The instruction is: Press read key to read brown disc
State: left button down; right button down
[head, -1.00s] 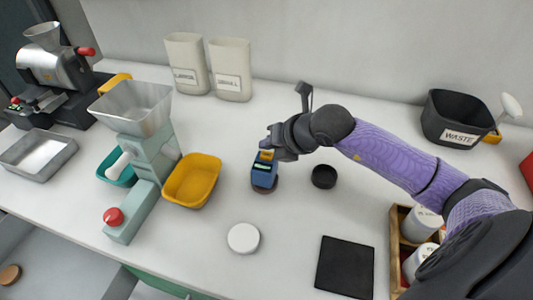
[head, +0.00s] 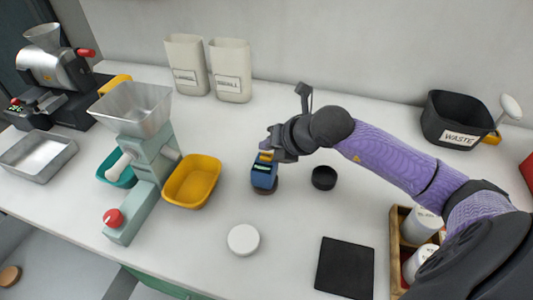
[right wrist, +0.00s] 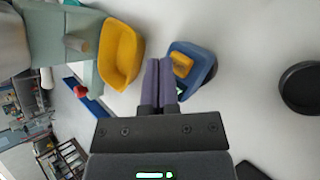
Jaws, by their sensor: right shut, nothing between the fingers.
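The blue reader (head: 264,178) stands on the white counter with a small display on its front. Its yellow key (head: 266,156) is on top. A brown disc (head: 264,192) shows as a thin edge under the reader. My right gripper (head: 266,146) is shut and empty, its fingertips close by the yellow key. In the right wrist view the shut purple fingers (right wrist: 158,66) lie just left of the yellow key (right wrist: 181,64) on the reader (right wrist: 202,66). I cannot tell whether they touch the key. My left gripper is not in view.
A black cup (head: 324,178) stands right of the reader, a yellow bin (head: 192,182) left of it. A white round lid (head: 243,240) and a black mat (head: 345,267) lie in front. A green mill (head: 150,160) stands farther left, a waste bin (head: 460,118) at back right.

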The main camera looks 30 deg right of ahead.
aim_at(269, 158)
dwell(0.6)
jog(key=shift+f+b, duration=0.35)
jog(key=shift+f, duration=0.1)
jog(key=shift+f+b, duration=0.3)
jog(key=shift+f, duration=0.1)
dwell(0.4)
dwell(0.3)
jog(key=shift+r+p, duration=0.7)
jog(key=shift+r, duration=0.15)
jog(key=shift+r, duration=0.1)
notch_tip(269, 158, up, 5)
jog(key=p, duration=0.4)
